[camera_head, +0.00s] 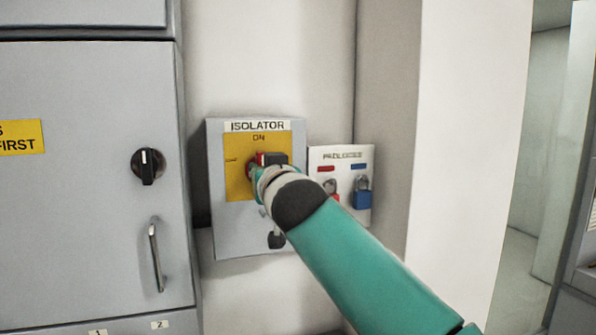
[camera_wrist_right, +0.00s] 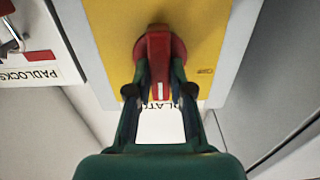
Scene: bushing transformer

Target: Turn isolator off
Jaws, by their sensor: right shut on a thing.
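My right gripper (camera_wrist_right: 160,78) is shut on the handle, one finger on each side. In the wrist view the handle is upright in the picture, its end towards the ISOLATOR label, which appears upside down. In the head view my right gripper (camera_head: 262,172) and wrist hide much of the handle. My left gripper is not in view.
A padlock board (camera_head: 347,155) with a red and a blue padlock (camera_head: 362,194) hangs right of the isolator. A grey cabinet (camera_head: 75,220) with a black knob (camera_head: 148,166) and metal handle (camera_head: 156,258) stands left.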

